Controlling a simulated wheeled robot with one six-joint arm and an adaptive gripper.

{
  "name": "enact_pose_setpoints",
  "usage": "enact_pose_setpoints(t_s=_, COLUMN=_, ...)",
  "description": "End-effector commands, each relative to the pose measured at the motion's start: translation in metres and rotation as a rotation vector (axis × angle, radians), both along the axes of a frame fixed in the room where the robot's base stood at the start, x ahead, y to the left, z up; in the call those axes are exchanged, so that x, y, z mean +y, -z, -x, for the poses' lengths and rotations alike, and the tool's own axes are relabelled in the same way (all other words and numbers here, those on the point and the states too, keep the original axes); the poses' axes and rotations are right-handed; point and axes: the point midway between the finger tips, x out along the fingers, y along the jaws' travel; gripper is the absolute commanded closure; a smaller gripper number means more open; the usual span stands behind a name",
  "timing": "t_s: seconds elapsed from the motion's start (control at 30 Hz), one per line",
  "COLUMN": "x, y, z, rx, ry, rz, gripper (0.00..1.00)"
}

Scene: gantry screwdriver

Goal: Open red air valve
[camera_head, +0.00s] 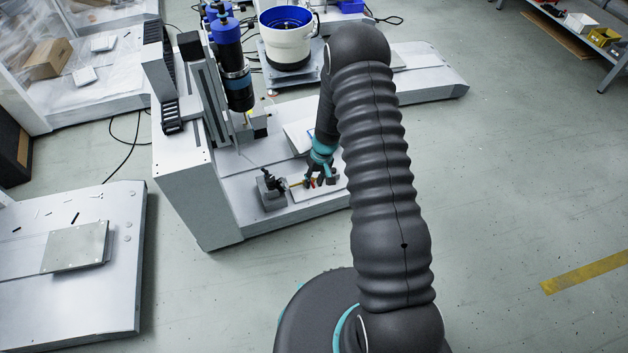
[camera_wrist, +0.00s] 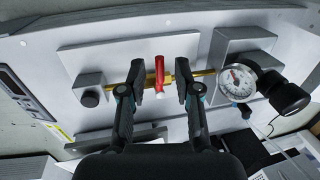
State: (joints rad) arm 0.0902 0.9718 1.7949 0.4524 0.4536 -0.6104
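The red air valve handle (camera_wrist: 160,76) shows in the wrist view, on a brass pipe (camera_wrist: 204,73). It stands across the pipe and has a pale tip at its lower end. My gripper (camera_wrist: 157,90) is open, with one finger on each side of the red handle. Gaps show between the handle and both fingers. In the head view my gripper (camera_head: 316,179) is at the front of the gantry machine (camera_head: 205,195), beside the small fittings. My arm hides part of the machine there.
A round pressure gauge (camera_wrist: 237,83) and a black knob (camera_wrist: 289,97) sit right of the valve. A grey block with a black button (camera_wrist: 90,98) is on the left. A blue screwdriver unit (camera_head: 228,50) and a white bowl feeder (camera_head: 287,45) stand behind. Open floor lies right.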

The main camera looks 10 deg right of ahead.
Motion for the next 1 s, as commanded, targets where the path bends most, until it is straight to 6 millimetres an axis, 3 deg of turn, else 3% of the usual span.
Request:
enact_pose_setpoints(t_s=0.03, x=0.0, y=0.0, z=0.0, rx=0.0, ry=0.0, rz=0.0, gripper=0.85)
enact_pose_setpoints(t_s=0.1, x=0.0, y=0.0, z=0.0, rx=0.0, ry=0.0, rz=0.0, gripper=1.0)
enact_pose_setpoints(t_s=0.57, x=-0.003, y=0.002, z=-0.001, rx=-0.001, ry=-0.046, rz=0.001, gripper=1.0)
enact_pose_setpoints(t_s=1.0, x=-0.017, y=0.005, z=-0.007, rx=-0.001, ry=-0.374, rz=0.001, gripper=1.0)
